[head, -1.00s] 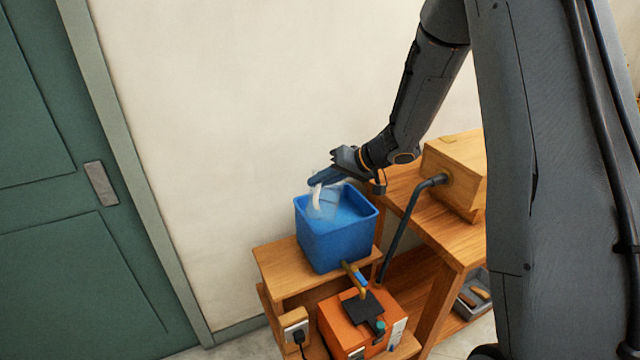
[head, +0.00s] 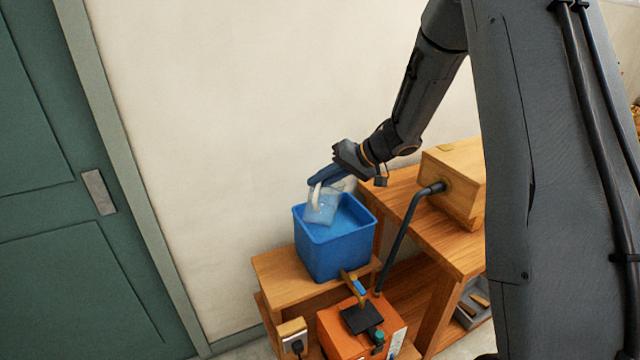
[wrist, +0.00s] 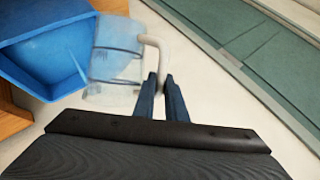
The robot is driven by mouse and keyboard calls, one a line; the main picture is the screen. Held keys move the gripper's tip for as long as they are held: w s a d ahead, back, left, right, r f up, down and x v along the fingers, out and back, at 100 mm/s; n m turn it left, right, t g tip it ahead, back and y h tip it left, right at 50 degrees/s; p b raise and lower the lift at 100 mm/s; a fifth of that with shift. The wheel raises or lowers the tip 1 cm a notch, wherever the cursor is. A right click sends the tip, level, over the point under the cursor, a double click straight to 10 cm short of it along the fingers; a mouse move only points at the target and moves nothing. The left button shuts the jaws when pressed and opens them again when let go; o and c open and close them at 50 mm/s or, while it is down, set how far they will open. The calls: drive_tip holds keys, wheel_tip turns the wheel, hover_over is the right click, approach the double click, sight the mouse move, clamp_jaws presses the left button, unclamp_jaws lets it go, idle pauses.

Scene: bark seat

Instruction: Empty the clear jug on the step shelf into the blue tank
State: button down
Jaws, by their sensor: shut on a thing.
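The clear jug (head: 321,207) is in the air over the left part of the blue tank's opening in the head view. My gripper (head: 318,179) is shut on its pale handle. In the wrist view the jug (wrist: 115,62) lies beyond my gripper's two fingers (wrist: 160,85), with the handle between their tips. The jug looks tilted, but I cannot tell how much water is in it. The blue tank (head: 335,255) stands on a wooden step and holds blue-looking water. The tank's wall also shows in the wrist view (wrist: 45,15).
An orange box (head: 345,335) with a dark plate sits below the tank, by a small brass tap (head: 356,288). A wooden bench (head: 440,245) with a wooden box (head: 455,180) and dark pipe (head: 405,225) stands right. A wall and green door (head: 60,230) are left.

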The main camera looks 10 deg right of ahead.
drive_tip(key=shift+w+d+r, duration=0.1)
drive_tip(key=shift+w+r, duration=0.05)
drive_tip(key=shift+r, duration=0.05)
drive_tip(key=shift+w+d+r+m+g+y, duration=0.15)
drive_tip(key=shift+w+r+m+g, duration=0.1)
drive_tip(key=shift+r, duration=0.15)
drive_tip(key=shift+w+d+r+m+g+y, duration=0.1)
drive_tip(key=shift+w+r+m+g+y, duration=0.05)
drive_tip(key=shift+w+r+g, duration=0.15)
drive_tip(key=shift+r, duration=0.2)
drive_tip(key=shift+w+d, duration=0.1)
drive_tip(key=shift+d, duration=0.05)
idle(0.4)
